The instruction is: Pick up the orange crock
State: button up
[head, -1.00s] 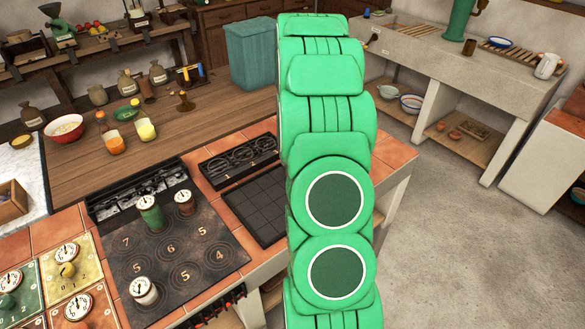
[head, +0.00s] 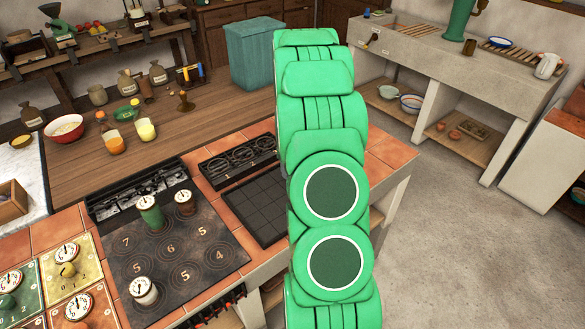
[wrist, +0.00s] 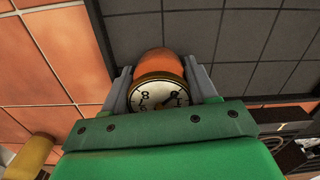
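The orange crock (wrist: 156,62) shows in the wrist view, with a round brass-rimmed dial (wrist: 160,92) on the end facing the camera. My gripper (wrist: 160,80) has one grey finger on each side of the crock, and both appear to touch it. The crock is in front of a dark gridded panel (wrist: 236,45); I cannot tell whether it rests on it or hangs above it. In the head view my green arm hides the gripper and the orange crock.
A green crock (head: 150,211), a brown crock (head: 185,203) and a white crock (head: 144,291) stand on the dark numbered hob (head: 170,250). A black rack (head: 238,160) is behind the gridded panel. A yellow object (wrist: 33,155) shows at the wrist view's lower left.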

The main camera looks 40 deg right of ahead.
jog(key=c, duration=0.5)
jog(key=shift+r, duration=0.5)
notch_tip(320, 180, up, 2)
jog(key=shift+r, duration=0.25)
jog(key=s+a+r, duration=0.2)
jog(key=s+r, duration=0.1)
jog(key=s, duration=0.1)
jog(key=s+a+r, duration=0.2)
jog(key=s+r, duration=0.1)
jog(key=s, duration=0.1)
jog(key=s+a+r, duration=0.3)
jog(key=s, duration=0.1)
jog(key=shift+a+r, duration=0.1)
jog(key=shift+r, duration=0.15)
